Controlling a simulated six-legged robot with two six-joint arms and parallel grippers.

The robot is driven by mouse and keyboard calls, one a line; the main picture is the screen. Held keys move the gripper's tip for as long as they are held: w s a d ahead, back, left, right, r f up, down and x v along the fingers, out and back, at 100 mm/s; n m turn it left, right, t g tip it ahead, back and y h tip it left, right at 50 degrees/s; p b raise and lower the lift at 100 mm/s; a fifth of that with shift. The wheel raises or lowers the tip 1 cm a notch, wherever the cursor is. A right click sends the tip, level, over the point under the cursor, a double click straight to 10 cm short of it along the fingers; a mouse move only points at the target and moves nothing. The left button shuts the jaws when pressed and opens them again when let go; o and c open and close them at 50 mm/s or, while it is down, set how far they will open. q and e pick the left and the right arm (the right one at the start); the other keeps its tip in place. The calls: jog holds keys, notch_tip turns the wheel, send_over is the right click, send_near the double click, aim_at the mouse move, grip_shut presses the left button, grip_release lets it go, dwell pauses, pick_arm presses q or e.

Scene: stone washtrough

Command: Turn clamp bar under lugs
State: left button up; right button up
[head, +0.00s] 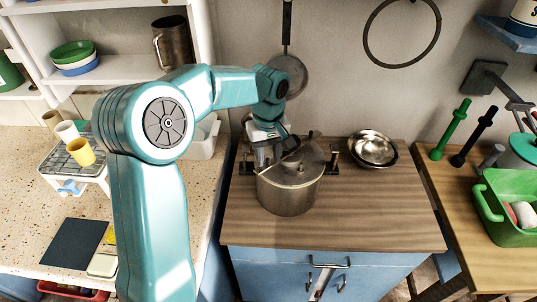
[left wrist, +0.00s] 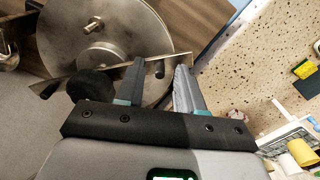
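The steel pot (head: 288,192) stands on the wooden counter with its lid (head: 300,165) on. My left gripper (head: 263,158) is over the pot's left side. In the left wrist view its two fingers (left wrist: 160,75) are apart, and one end of the bar shows between them; I cannot tell whether they touch it. The lugs are not clear. My right gripper is out of view.
A steel bowl (head: 373,149) stands right of the pot, near the wall. A green crate (head: 508,218) is on the right-hand table. A dish rack with cups (head: 80,152) is at left. The wooden counter (head: 350,215) is clear in front and to the right.

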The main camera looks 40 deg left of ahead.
pick_arm(q)
jog(key=shift+w+a+f, duration=0.1)
jog(key=shift+a+f, duration=0.05)
jog(key=shift+f, duration=0.15)
grip_shut()
dwell(1.3)
